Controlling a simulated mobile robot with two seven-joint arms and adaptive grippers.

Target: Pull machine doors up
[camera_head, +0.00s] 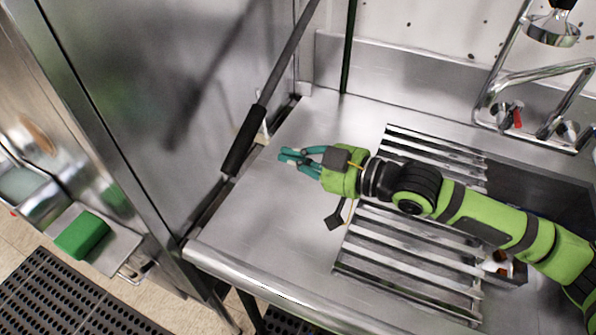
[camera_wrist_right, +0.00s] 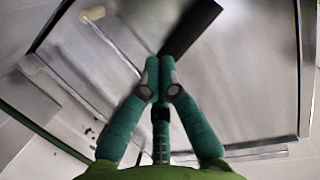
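The machine (camera_head: 150,90) is a tall stainless steel body filling the left of the head view. A long grey lever (camera_head: 287,62) with a thick black grip (camera_head: 243,140) slants down along its right side. My right gripper (camera_head: 283,157) has teal fingers and is right of the black grip, apart from it, pointing left. In the right wrist view, the fingertips (camera_wrist_right: 160,66) meet with nothing visible between them. The black grip (camera_wrist_right: 192,24) shows beyond the tips there, in front of the steel panel (camera_wrist_right: 240,75). My left gripper is in neither view.
A steel drain counter (camera_head: 260,235) with a slatted rack (camera_head: 400,250) lies under my right arm. A faucet (camera_head: 535,75) stands at the back right. A green block (camera_head: 82,235) sits on a ledge at lower left. Black perforated mats (camera_head: 60,295) cover the floor.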

